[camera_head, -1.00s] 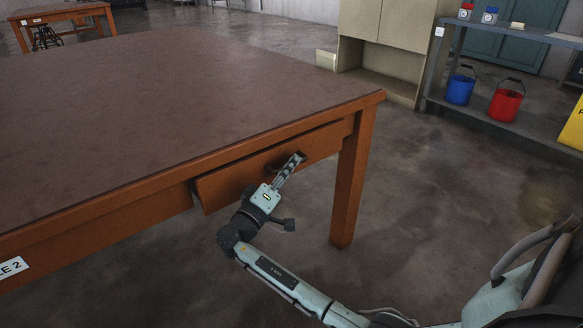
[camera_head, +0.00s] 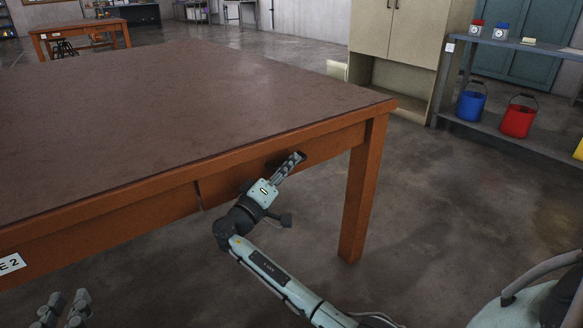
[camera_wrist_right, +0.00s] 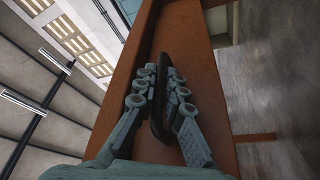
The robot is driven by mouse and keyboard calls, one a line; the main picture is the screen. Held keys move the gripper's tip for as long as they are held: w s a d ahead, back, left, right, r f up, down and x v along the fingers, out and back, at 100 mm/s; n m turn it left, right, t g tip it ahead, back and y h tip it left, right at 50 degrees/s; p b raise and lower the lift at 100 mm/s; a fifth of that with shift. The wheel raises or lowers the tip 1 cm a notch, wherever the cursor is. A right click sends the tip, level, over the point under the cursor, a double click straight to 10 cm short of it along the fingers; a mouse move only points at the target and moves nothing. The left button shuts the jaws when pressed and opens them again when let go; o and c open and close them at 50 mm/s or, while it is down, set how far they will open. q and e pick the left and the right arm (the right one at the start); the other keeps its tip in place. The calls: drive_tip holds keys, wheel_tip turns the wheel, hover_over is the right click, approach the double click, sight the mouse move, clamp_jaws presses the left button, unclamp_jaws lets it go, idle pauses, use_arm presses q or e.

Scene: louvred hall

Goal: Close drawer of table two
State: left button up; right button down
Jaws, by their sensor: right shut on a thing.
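Table two (camera_head: 150,105) is a wooden table with a dark brown top; its label (camera_head: 12,263) is partly cut off at the left edge. Its orange-brown drawer (camera_head: 225,180) sits almost flush in the front, with a thin dark line at its left end. My right gripper (camera_head: 291,163) is shut on the dark drawer handle (camera_head: 283,158). In the right wrist view the handle (camera_wrist_right: 160,112) lies between the fingers. My left gripper (camera_head: 64,304) shows at the bottom left, cut off by the frame, with its fingers apart and nothing seen between them.
A table leg (camera_head: 362,190) stands to the right of the drawer. A shelf with a blue bucket (camera_head: 471,105) and a red bucket (camera_head: 517,121) stands at the back right, beside a beige cabinet (camera_head: 405,40). The floor right of the table is clear.

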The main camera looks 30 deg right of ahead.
drive_tip(key=shift+w+r, duration=0.15)
drive_tip(key=shift+w, duration=0.05)
drive_tip(key=c, duration=1.9)
unclamp_jaws()
drive_tip(key=shift+c, duration=0.2)
drive_tip(key=shift+o, duration=0.3)
drive_tip(key=shift+w, duration=0.1)
drive_tip(key=v, duration=1.2)
